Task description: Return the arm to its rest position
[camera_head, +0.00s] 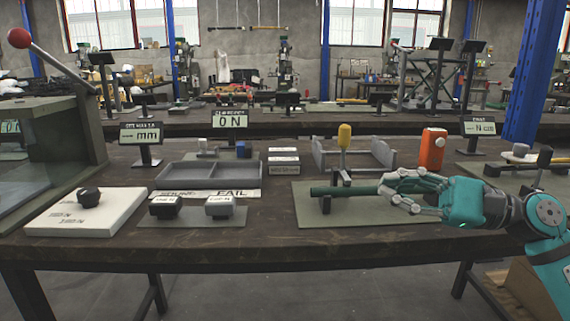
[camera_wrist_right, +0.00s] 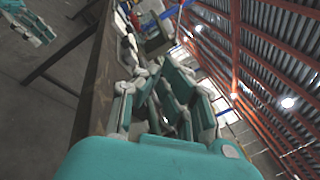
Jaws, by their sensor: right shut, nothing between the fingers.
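My right gripper (camera_head: 388,188) is teal and grey and reaches in from the right over the table. Its fingers are shut with nothing between them. They are beside the right end of a dark green rod (camera_head: 340,190) and overlap it in the picture; I cannot tell whether they touch it. In the right wrist view the gripper's own fingers (camera_wrist_right: 165,100) fill the middle. My left gripper does not show in the head view.
The rod lies on black supports over a green mat (camera_head: 312,215). A yellow-handled tool (camera_head: 344,138) stands behind it, and an orange device (camera_head: 432,149) stands behind the gripper. A grey divided tray (camera_head: 208,187), two labelled blocks and a white knobbed box (camera_head: 60,215) are further left.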

